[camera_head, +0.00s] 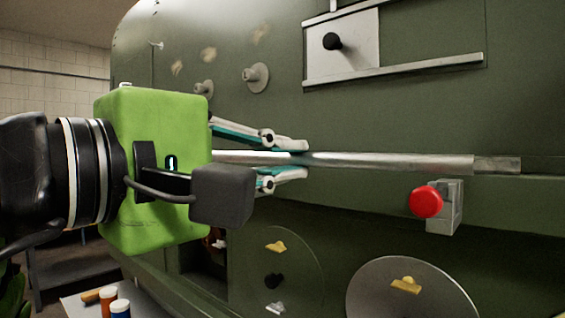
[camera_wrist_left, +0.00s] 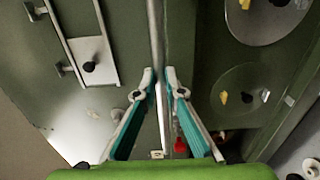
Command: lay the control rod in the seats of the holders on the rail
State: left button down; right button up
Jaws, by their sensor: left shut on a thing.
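The control rod (camera_head: 400,160) is a long silver bar with a thinner right end, lying nearly level in front of the green fuselage. My left gripper (camera_head: 300,158) is shut on it, with fingertips above and below. In the left wrist view the rod (camera_wrist_left: 156,35) runs up between the fingertips (camera_wrist_left: 160,80). A grey holder (camera_head: 445,207) with a red knob (camera_head: 426,202) stands below the rod's right part, with a visible gap between them. A red part (camera_wrist_left: 180,145) shows low in the left wrist view, partly hidden; I cannot tell if it is another holder. My right gripper is out of view.
A pale plate with a black knob (camera_head: 332,41) and a metal strip (camera_head: 400,70) sits above the rod. Round pegs (camera_head: 256,77) stick out at upper left. Round covers (camera_head: 412,290) are below. Small bottles (camera_head: 120,308) stand on a table at lower left.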

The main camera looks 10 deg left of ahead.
pick_arm(q)
jog(key=shift+w+d, duration=0.2)
jog(key=shift+w, duration=0.1)
jog(key=shift+w+d+f, duration=0.1)
jog(key=shift+w+d, duration=0.1)
jog(key=shift+w, duration=0.1)
jog(key=x, duration=0.4)
jog(key=shift+w+d+f+b, duration=0.1)
jog(key=shift+f+b, duration=0.05)
jog(key=shift+b, duration=0.2)
jog(key=shift+w+f+b, duration=0.1)
jog(key=shift+f+b, duration=0.75)
jog(key=shift+b, duration=0.2)
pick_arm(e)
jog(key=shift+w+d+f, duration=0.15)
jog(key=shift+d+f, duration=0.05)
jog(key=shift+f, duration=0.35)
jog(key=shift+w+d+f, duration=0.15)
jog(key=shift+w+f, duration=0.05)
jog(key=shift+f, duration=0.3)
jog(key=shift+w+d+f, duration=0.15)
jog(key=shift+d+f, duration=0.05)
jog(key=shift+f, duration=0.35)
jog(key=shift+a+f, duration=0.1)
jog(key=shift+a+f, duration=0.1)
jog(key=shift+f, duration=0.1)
